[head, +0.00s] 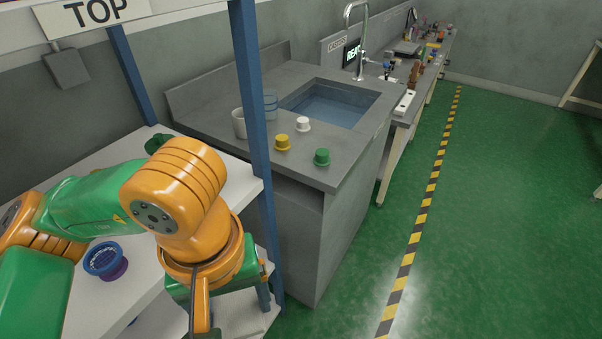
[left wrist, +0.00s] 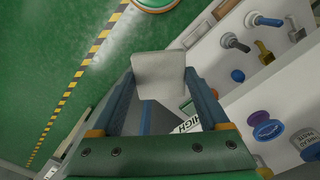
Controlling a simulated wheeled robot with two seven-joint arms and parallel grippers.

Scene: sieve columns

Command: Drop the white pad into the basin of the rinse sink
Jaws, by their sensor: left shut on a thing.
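My left gripper (left wrist: 158,80) shows in the left wrist view, its two blue fingers shut on the white pad (left wrist: 160,66). The pad is a pale, flat, squarish piece held between the fingertips. In the head view my left arm reaches over the white shelf; its hand is low in the picture, the fingertips are cut off and the pad is not visible there. The rinse sink (head: 222,92) stands beyond the blue post, with its blue-grey basin (head: 328,104) in the counter top. The hand is well apart from the basin. My right gripper is not in view.
A blue rack post (head: 252,110) rises between my arm and the sink. A white cup (head: 239,124), a clear blue beaker (head: 270,103) and yellow (head: 282,142), white (head: 303,124) and green (head: 322,157) stoppers stand on the counter, near a tall faucet (head: 347,14). Green floor lies open to the right.

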